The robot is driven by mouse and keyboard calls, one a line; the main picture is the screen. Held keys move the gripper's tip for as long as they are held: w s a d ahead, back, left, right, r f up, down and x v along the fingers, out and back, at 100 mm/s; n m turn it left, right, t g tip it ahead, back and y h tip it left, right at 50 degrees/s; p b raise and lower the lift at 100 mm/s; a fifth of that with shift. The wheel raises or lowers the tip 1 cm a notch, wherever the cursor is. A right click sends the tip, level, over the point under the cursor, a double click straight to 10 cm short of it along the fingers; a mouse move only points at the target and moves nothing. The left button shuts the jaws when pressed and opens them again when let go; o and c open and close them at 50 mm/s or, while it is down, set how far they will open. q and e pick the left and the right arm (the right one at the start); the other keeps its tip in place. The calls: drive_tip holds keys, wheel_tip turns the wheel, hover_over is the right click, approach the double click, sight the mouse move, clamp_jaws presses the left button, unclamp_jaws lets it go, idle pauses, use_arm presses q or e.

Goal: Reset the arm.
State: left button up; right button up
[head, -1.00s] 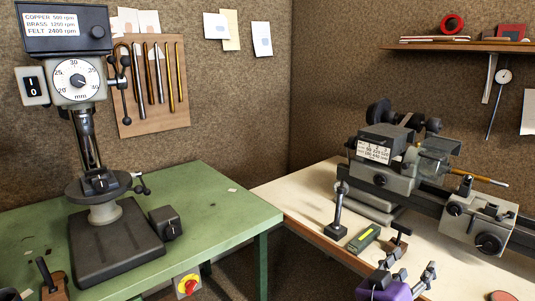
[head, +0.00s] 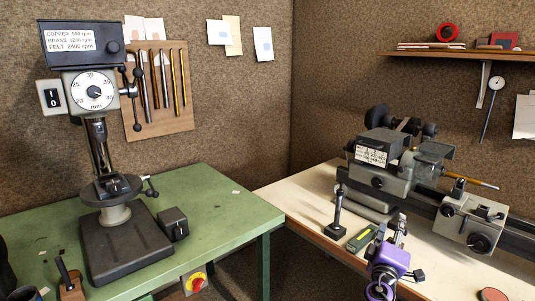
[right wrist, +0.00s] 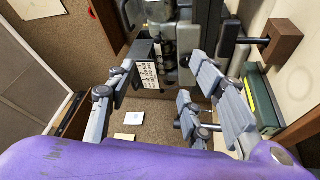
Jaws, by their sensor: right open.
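My right gripper (head: 391,226), with a purple body and grey fingers, is at the lower right of the head view, in front of the cream bench's near edge. Its fingers point up the picture and it holds nothing. In the right wrist view its grey fingers (right wrist: 160,75) stand apart, with the purple housing across the bottom. A green box with a yellow strip (head: 360,238) lies just left of the fingers in the head view, on the bench. The box also shows at the right of the wrist view (right wrist: 262,98). My left gripper does not show.
A lathe (head: 395,165) stands on the cream bench (head: 300,197), with a black upright tool stand (head: 336,215) before it. A drill press (head: 120,245) stands on the green table (head: 215,200), which has a red-and-yellow switch (head: 196,282). A wall shelf (head: 470,55) hangs above the lathe.

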drive_tip(key=a+f+m+g+y, duration=0.3)
drive_tip(key=a+f+m+y, duration=0.1)
drive_tip(key=a+f+y, duration=0.9)
drive_tip(key=s+a+f+m+g+h, duration=0.1)
drive_tip(key=s+a+f+g, duration=0.1)
drive_tip(key=s+f, duration=0.9)
drive_tip(key=s+a+f+m+g+h, duration=0.1)
drive_tip(key=s+a+f, duration=0.1)
drive_tip(key=s+f, duration=0.95)
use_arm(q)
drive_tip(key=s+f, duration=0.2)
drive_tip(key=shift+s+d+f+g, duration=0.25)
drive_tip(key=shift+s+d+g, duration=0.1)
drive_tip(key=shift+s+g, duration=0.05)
use_arm(e)
drive_tip(key=s+a+r+m+g, duration=0.1)
drive_tip(key=s+m+g, duration=0.1)
drive_tip(key=s, duration=2.5)
drive_tip(key=shift+s+a+r+g, duration=0.15)
drive_tip(key=shift+r+g, duration=0.05)
drive_tip(key=shift+g, duration=0.2)
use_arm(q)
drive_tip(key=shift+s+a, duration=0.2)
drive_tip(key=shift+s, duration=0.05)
